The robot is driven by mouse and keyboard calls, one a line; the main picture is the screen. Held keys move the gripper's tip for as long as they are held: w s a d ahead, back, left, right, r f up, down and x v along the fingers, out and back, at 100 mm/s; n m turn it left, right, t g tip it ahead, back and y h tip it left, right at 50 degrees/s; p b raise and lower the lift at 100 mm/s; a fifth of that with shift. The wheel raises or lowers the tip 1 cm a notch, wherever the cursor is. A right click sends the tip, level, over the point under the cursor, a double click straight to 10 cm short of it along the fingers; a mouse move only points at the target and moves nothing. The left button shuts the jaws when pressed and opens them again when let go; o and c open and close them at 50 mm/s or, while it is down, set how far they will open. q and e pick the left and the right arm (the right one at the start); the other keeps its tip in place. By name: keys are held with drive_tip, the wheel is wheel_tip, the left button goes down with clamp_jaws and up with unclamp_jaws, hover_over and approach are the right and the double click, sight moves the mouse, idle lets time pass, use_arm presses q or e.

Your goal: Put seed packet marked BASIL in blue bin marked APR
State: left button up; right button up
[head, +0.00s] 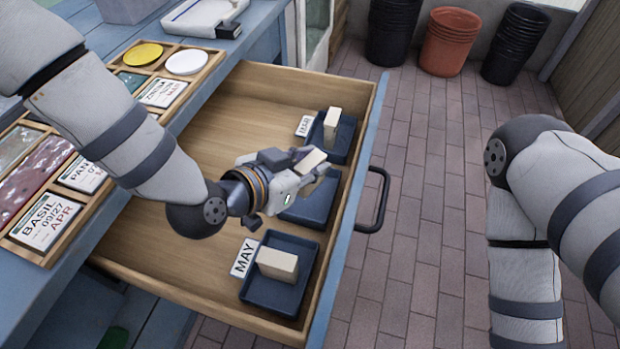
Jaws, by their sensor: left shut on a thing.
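My left gripper (308,168) is over the open drawer, shut on a small cream block (312,160); no marking on the block is readable. Below it is the middle blue bin (312,207), partly hidden by the gripper; its label is not visible. The near blue bin (254,291) has a MAY card (244,258), and the far blue bin (345,141) has a card that seems to read MAR (304,126). A card reading BASIL 09/27 APR (45,222) lies in the wooden tray at left. My right gripper is out of view.
Cream blocks stand in the near bin (277,263) and the far bin (331,122). The wooden drawer (237,105) has raised walls and a black handle (377,205). The sectioned tray (196,76) holds other cards and dishes. Stacked pots (448,42) stand on the brick floor.

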use_arm(q)
wheel_tip(320, 180, down, 3)
drive_tip(key=shift+f+b, duration=0.15)
drive_tip(key=shift+b, duration=0.15)
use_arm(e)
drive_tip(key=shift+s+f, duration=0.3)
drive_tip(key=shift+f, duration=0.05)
use_arm(q)
drive_tip(key=shift+f, duration=0.15)
drive_tip(key=o, duration=0.9)
drive_tip(key=shift+o, duration=0.2)
drive_tip(key=shift+s+a+r, duration=0.1)
drive_tip(key=shift+r, duration=0.25)
drive_tip(key=p+v, duration=0.1)
drive_tip(key=v, duration=1)
drive_tip(key=shift+s+a+p, duration=0.2)
drive_tip(key=shift+p, duration=0.2)
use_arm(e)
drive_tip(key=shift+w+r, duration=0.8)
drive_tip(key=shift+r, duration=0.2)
